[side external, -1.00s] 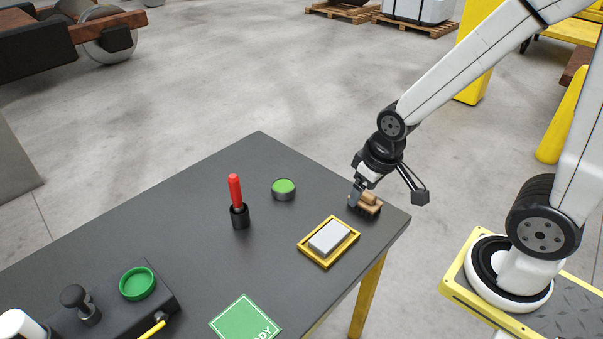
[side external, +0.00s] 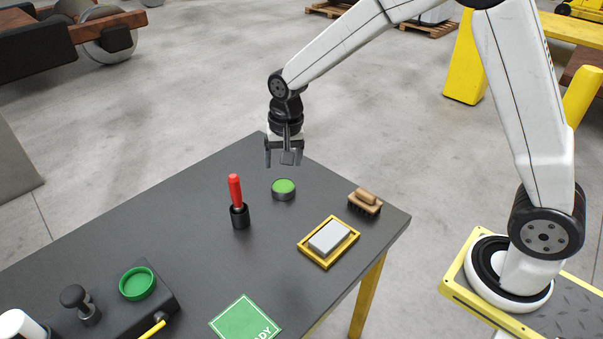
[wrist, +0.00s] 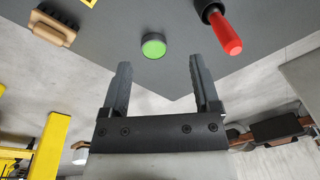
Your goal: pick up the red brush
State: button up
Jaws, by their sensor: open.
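The red brush (side external: 235,191) stands upright with its red handle up in a black holder (side external: 239,216) on the dark table. Its bristle end is hidden in the holder. In the wrist view the red brush (wrist: 227,36) is at the upper right, beyond the right finger. My gripper (side external: 284,160) is open and empty. It is raised above the far part of the table, behind and to the right of the brush and apart from it. In the wrist view my gripper (wrist: 159,80) shows both fingers spread with nothing between them.
A green-topped round tin (side external: 284,189) stands right of the brush. A wooden scrubbing brush (side external: 365,200) and a grey block in a yellow tray (side external: 329,242) lie further right. A black fixture with a green ring (side external: 137,284) is front left. The table between is clear.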

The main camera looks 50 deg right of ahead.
aim_at(233, 176)
jog(key=shift+w+a+f+m+g, duration=0.2)
jog(key=shift+w+a+f+m, duration=0.3)
jog(key=shift+w+a+m, duration=0.95)
jog(key=shift+w+a+f+m+g, duration=0.2)
jog(key=shift+w+a+f+m, duration=0.45)
jog(key=shift+w, duration=1.55)
jog(key=shift+w+a+f+m+g, duration=0.2)
jog(key=shift+w+a+f+m, duration=0.15)
jog(key=shift+w+a+m, duration=1.2)
jog(key=shift+n, duration=0.45)
jog(key=shift+w+d+f, duration=0.1)
jog(key=shift+d+f, duration=0.1)
jog(key=shift+f, duration=1.1)
jog(key=shift+w+d+f, duration=0.15)
jog(key=shift+f, duration=1.1)
jog(key=shift+w+d+f, duration=0.1)
jog(key=shift+d+f, duration=0.1)
jog(key=shift+f, duration=1.1)
grip_shut()
